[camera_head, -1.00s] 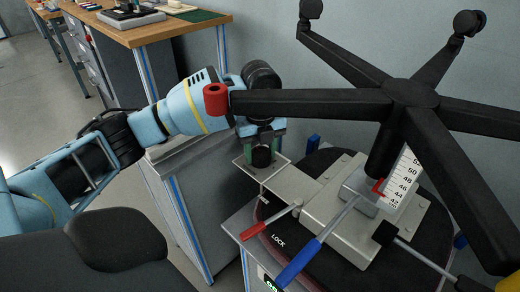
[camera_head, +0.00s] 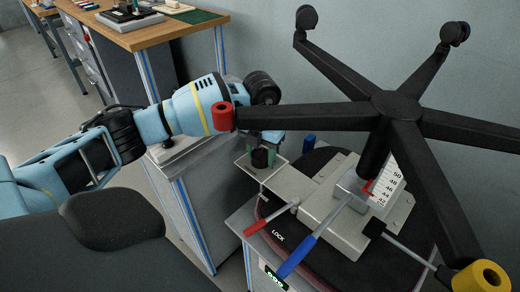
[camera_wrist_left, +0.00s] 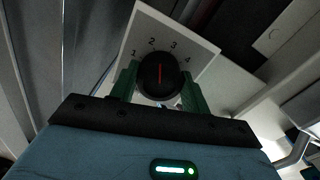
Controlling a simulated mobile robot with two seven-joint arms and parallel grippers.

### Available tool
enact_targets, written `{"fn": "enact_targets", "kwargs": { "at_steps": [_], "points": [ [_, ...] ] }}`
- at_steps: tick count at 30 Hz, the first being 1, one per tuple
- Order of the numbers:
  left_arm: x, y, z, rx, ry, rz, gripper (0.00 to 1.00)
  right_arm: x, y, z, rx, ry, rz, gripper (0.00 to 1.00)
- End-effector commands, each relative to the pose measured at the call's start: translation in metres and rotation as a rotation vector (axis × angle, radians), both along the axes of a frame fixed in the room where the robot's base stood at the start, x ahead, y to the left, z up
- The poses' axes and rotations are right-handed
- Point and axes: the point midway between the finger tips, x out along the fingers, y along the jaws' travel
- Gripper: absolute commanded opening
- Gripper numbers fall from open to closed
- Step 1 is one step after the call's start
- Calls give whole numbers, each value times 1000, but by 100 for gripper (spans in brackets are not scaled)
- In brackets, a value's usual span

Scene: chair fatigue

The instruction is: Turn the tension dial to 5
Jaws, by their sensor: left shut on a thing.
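The tension dial (camera_head: 260,158) is a small black knob on a light square plate (camera_head: 252,171) at the machine's left side. In the left wrist view the dial (camera_wrist_left: 160,84) shows a red line pointing up, between the 2 and the 3 printed on the plate (camera_wrist_left: 187,30). The numbers 1 to 4 show; a 5 does not. My left gripper (camera_head: 264,151) reaches over the plate from the left, its green fingers shut on the dial from both sides, as the left wrist view also shows (camera_wrist_left: 161,88). My right gripper is out of view.
A black five-arm chair base (camera_head: 403,105) stands above the machine, one arm with a red end (camera_head: 222,116) crossing in front of my left wrist. A red lever (camera_head: 268,221) and a blue lever (camera_head: 300,254) project forward. A wooden-topped bench (camera_head: 135,32) stands behind left.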

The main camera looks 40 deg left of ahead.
Motion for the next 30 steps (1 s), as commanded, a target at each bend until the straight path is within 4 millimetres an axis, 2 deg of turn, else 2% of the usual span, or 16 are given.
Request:
{"fn": "enact_targets", "kwargs": {
  "at_steps": [15,30],
  "points": [
    [0,-1,1,0,-1,-491,24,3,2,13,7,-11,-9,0],
    [0,-2,1,0,-1,-966,24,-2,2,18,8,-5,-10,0]
  ]
}}
